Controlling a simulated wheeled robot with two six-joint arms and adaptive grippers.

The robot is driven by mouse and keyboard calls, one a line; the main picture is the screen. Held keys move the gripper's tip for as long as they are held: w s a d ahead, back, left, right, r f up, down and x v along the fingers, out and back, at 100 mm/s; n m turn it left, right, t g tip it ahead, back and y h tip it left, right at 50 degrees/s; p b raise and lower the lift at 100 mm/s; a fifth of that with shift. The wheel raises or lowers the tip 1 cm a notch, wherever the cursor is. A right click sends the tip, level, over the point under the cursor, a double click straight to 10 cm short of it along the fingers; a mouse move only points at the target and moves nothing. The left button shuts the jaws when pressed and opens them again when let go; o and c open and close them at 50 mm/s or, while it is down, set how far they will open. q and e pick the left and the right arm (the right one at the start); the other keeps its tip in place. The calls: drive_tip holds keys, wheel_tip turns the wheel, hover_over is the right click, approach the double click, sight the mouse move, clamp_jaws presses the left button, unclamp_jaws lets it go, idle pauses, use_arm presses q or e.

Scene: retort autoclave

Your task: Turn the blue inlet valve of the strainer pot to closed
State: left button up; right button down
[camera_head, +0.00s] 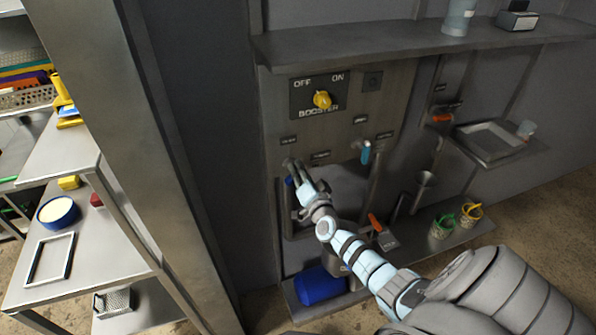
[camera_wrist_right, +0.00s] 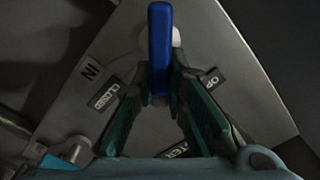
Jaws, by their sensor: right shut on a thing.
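The blue valve handle (camera_wrist_right: 160,40) stands out in the right wrist view as a straight bar. A label reading CLOSED (camera_wrist_right: 104,94) is to its left and one starting OP (camera_wrist_right: 214,84) to its right; the bar lies between them. My right gripper (camera_wrist_right: 160,88) is shut on the near end of this bar, one finger on each side. In the head view my right gripper (camera_head: 295,175) reaches the left side of the panel, and a bit of the blue handle (camera_head: 290,182) shows beside its fingers. The strainer pot is largely hidden behind my arm. My left gripper is out of view.
A light-blue handle (camera_head: 365,153) and an orange handle (camera_head: 375,222) are right of my gripper. The yellow booster knob (camera_head: 322,99) is above. A shelf (camera_head: 380,38) overhangs the panel. A blue drum (camera_head: 320,285) lies below, and a metal post (camera_head: 175,150) stands at left.

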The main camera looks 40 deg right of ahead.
drive_tip(key=m, duration=0.2)
drive_tip(key=f+m+b, duration=0.1)
drive_tip(key=m, duration=0.1)
drive_tip(key=shift+s+d+m, duration=0.1)
drive_tip(key=shift+d+m, duration=0.1)
drive_tip(key=shift+m, duration=0.1)
drive_tip(key=m, duration=0.2)
drive_tip(key=m+b, duration=0.1)
drive_tip(key=m, duration=0.1)
drive_tip(key=shift+f, duration=0.3)
drive_tip(key=c, duration=1.6)
unclamp_jaws()
drive_tip(key=shift+s, duration=0.1)
drive_tip(key=v, duration=1.2)
